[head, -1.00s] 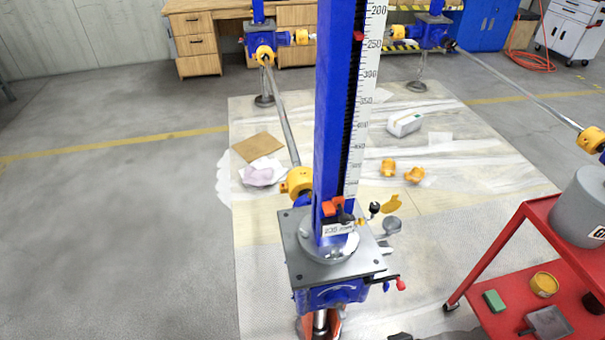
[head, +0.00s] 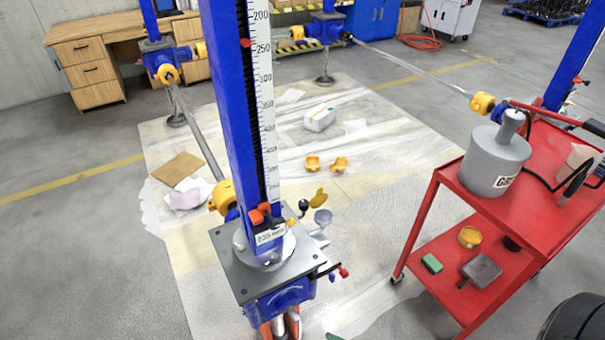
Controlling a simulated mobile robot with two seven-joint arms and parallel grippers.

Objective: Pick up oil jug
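No gripper of mine shows in the head view. I cannot make out a thing that is clearly the oil jug. A red cart (head: 448,185) at the right carries a large grey cylindrical container (head: 497,160) with a partly visible label beginning with G. Behind it on the cart's top is a pale object with a dark curved part (head: 578,160), too unclear to name. A white box-like container (head: 320,118) lies on the floor sheet near the middle.
A blue screw jack (head: 232,120) with a scale stands upright close in front. Several other jacks joined by shafts stand behind. The cart's lower shelf holds a green block (head: 432,263) and a yellow tin (head: 470,237). Bare floor (head: 80,240) lies at the left.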

